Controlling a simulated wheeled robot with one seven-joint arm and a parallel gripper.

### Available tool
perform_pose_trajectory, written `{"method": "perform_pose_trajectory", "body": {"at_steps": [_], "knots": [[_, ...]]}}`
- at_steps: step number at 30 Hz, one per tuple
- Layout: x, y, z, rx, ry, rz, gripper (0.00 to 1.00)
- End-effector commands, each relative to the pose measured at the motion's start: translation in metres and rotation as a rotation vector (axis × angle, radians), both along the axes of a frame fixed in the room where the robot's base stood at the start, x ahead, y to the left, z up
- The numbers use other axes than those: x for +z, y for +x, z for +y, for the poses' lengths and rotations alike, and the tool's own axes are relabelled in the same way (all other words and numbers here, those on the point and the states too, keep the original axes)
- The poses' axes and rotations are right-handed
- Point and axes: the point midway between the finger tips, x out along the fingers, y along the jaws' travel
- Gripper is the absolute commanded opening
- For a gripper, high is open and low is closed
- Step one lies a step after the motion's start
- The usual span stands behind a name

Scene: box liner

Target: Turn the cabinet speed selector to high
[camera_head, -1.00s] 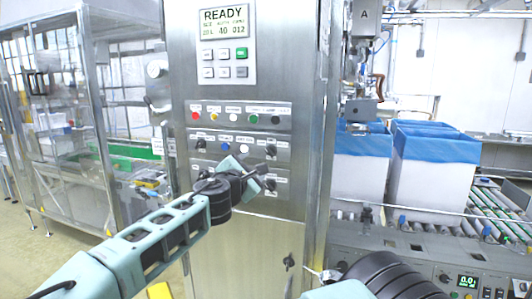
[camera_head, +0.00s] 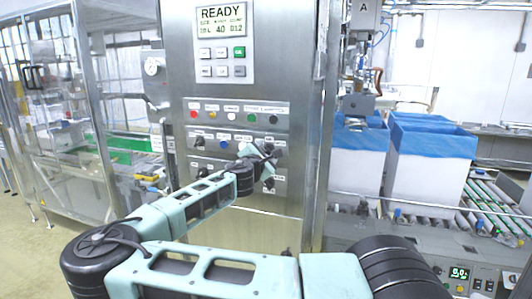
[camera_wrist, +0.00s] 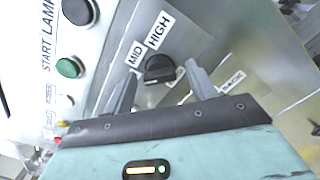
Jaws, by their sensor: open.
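The speed selector is a black rotary knob (camera_wrist: 158,69) on the steel panel, with MID and HIGH labels (camera_wrist: 158,30) beside it in the wrist view. I cannot tell which label its pointer faces. My gripper (camera_wrist: 162,72) is open, with one finger on each side of the knob in this view. Whether the fingers touch it is not clear. In the head view my gripper (camera_head: 264,158) is in front of the lower right part of the control cabinet (camera_head: 275,50), and it hides part of the knobs there.
A green button (camera_wrist: 69,67) and a black one lie left of the selector in the wrist view. A row of coloured lamps (camera_head: 235,114) and the READY display (camera_head: 221,22) are higher on the cabinet. Blue-lined white boxes (camera_head: 430,170) stand on a roller conveyor at right.

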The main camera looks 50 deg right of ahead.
Motion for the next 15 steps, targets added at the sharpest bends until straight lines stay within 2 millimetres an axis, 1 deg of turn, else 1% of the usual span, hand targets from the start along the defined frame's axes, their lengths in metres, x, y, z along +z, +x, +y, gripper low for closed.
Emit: {"method": "perform_pose_trajectory", "body": {"at_steps": [2,3,5,6,7,8,15], "knots": [[-0.0002,0.0,0.0002,0.0,0.0,0.0,0.56],[-0.0002,0.0,0.0003,0.0,0.0,0.0,0.54],[-0.0001,-0.0001,0.0003,0.0,0.0,0.0,0.37],[-0.0001,-0.0002,0.0004,0.0,0.0,0.0,0.26],[-0.0001,-0.0002,0.0004,0.0,0.0,0.0,0.17],[-0.0001,-0.0002,0.0004,0.0,0.0,0.0,0.12],[-0.0008,-0.0004,0.0004,-0.001,0.004,-0.009,0.12]]}}
